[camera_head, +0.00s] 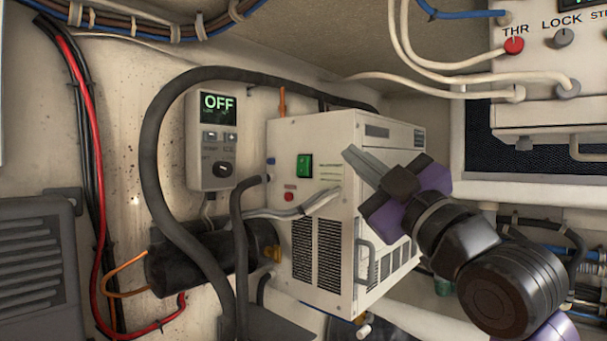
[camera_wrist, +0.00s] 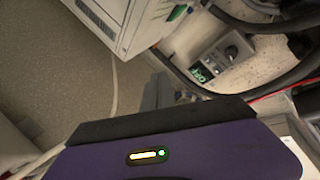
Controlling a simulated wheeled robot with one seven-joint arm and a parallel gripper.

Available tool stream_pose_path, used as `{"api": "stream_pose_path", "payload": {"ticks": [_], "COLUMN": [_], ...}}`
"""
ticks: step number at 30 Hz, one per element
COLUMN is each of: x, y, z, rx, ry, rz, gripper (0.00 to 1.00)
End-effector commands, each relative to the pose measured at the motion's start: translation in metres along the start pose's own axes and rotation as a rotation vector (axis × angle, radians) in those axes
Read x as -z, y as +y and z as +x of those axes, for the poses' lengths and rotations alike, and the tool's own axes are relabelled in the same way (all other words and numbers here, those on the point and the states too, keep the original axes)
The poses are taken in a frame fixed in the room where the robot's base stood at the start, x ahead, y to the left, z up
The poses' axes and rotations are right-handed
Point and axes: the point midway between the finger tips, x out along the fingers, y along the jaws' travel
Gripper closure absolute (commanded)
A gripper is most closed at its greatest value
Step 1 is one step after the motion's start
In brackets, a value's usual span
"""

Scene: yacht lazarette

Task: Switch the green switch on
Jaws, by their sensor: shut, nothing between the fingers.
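The green switch (camera_head: 304,166) is a small green rocker on the front face of a white box unit (camera_head: 325,135). A small red button sits below it. A green spot on the box face, probably the same switch, shows at the top of the wrist view (camera_wrist: 177,12). My gripper (camera_head: 353,160) is shut and empty, with its fingers pointing up and left. In the head view its tips appear to the right of the switch, over the box's edge, apart from the switch. A wall controller (camera_head: 212,140) reads OFF; it also shows in the wrist view (camera_wrist: 215,60).
A thick dark hose (camera_head: 150,140) arches around the controller and over the box. A grey hose (camera_head: 300,211) crosses the box front below the switch. A black cylinder (camera_head: 200,262) lies at lower left. A panel with knobs (camera_head: 550,60) is at upper right.

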Motion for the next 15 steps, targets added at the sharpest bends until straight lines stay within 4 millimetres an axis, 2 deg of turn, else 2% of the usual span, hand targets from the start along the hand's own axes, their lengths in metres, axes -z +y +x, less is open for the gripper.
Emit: {"api": "stream_pose_path", "payload": {"ticks": [3, 9, 11, 15], "x": [0.021, 0.039, 0.038, 0.007], "y": [0.006, -0.001, -0.008, -0.037], "z": [0.022, 0.047, 0.051, 0.046], "rx": [0.068, 0.214, 0.272, 0.423], "ry": [-0.008, -0.053, -0.076, -0.142], "rz": [-0.12, -0.329, -0.396, -0.499], "gripper": [1.0, 1.0, 1.0, 1.0]}}
